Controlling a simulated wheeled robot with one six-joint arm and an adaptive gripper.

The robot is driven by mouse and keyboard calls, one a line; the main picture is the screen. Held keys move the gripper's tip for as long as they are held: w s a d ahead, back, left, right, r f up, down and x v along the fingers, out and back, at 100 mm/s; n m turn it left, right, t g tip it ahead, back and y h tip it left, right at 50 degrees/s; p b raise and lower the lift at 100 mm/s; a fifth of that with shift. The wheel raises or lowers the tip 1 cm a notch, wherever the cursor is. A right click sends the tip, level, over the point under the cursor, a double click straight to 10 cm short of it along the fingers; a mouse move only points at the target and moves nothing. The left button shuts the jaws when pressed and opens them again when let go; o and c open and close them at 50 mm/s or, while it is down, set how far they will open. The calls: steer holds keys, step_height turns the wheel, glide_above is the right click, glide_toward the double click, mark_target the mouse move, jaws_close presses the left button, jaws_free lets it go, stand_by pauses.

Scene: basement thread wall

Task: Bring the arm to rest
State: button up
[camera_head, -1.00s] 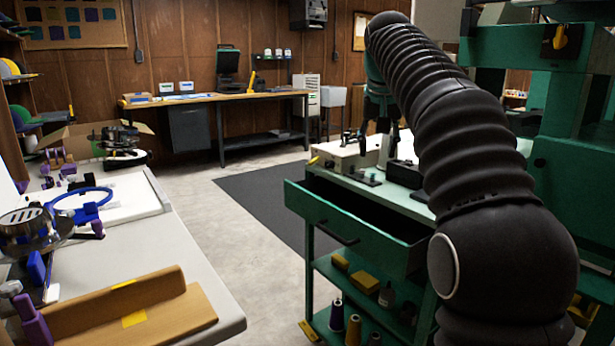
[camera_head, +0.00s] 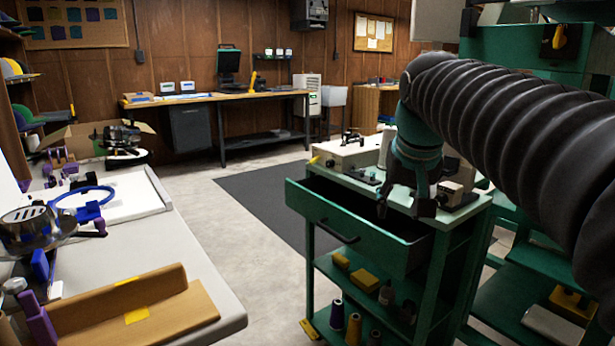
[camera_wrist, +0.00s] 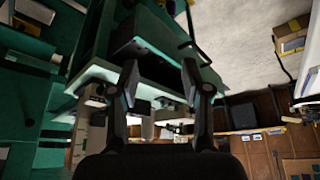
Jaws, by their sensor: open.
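My gripper (camera_head: 408,205) hangs at the end of my black ribbed arm, in front of the green cart (camera_head: 468,222) in the head view. Its fingers point down near the cart top and the open drawer (camera_head: 345,222). In the wrist view my gripper (camera_wrist: 160,80) shows two dark fingers spread apart with nothing between them. The cart and its drawer appear beyond the fingers there, turned over. I cannot tell how far the fingertips are from the cart.
A white table (camera_head: 190,255) with a tan folded board (camera_head: 130,310) stands at the left. A wooden workbench (camera_head: 225,97) is at the back wall. Spools and yellow blocks (camera_head: 364,279) sit on the cart's lower shelves. The grey floor (camera_head: 250,275) between table and cart is clear.

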steer(key=s+f, duration=1.9)
steer(key=shift+s+f+n+t, duration=0.15)
steer(key=shift+f+n+t, duration=0.15)
steer(key=shift+f+n, duration=0.1)
steer(key=shift+d, duration=0.1)
